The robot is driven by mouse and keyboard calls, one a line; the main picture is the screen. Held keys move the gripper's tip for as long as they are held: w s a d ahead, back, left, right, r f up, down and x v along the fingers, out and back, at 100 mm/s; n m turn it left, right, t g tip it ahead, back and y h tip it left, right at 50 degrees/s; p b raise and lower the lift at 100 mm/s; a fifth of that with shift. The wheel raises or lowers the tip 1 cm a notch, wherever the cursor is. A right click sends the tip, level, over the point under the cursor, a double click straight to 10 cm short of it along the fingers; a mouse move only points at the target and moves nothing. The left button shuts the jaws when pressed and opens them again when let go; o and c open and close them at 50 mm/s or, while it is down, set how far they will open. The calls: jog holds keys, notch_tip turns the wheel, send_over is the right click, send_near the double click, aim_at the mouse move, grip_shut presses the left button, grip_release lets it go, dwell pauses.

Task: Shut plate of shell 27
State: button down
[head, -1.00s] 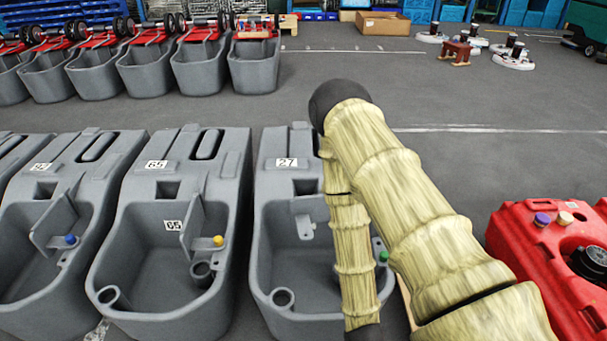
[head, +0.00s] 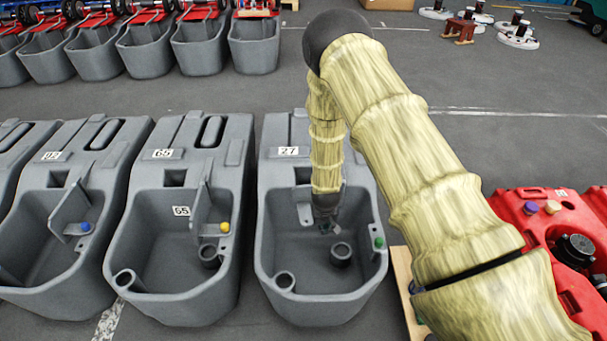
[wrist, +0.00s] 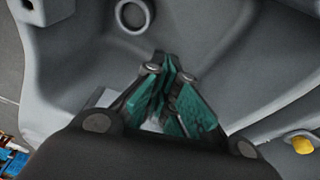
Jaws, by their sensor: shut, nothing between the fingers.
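Shell 27 (head: 268,228) is a grey open tub with a "27" label (head: 288,151) on its top, in the middle of the head view. My arm reaches down over its back part. My gripper (head: 325,228) is inside the tub, shut and empty, near the upright pipe stub (head: 341,253). In the wrist view my gripper's teal fingers (wrist: 167,70) are together. The plate of shell 27 cannot be made out clearly now; my arm covers the back of the tub. A green knob (head: 378,242) sits on the right rim.
Shell 65 (head: 123,235) stands close on the left, its plate (head: 200,203) upright beside a yellow knob (head: 224,227). A red tank (head: 520,222) is at the right. More grey tubs line the back left. Open floor (head: 480,125) lies behind.

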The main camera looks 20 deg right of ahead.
jog(key=w+r+t, duration=0.1)
jog(key=w+r, duration=0.6)
jog(key=w, duration=0.4)
jog(key=w+r+t, duration=0.1)
jog(key=w+r, duration=0.7)
jog(key=w, duration=0.3)
notch_tip(320, 180, down, 10)
jog(key=shift+s+a, duration=0.3)
jog(key=shift+a, duration=0.15)
jog(key=shift+y, duration=0.3)
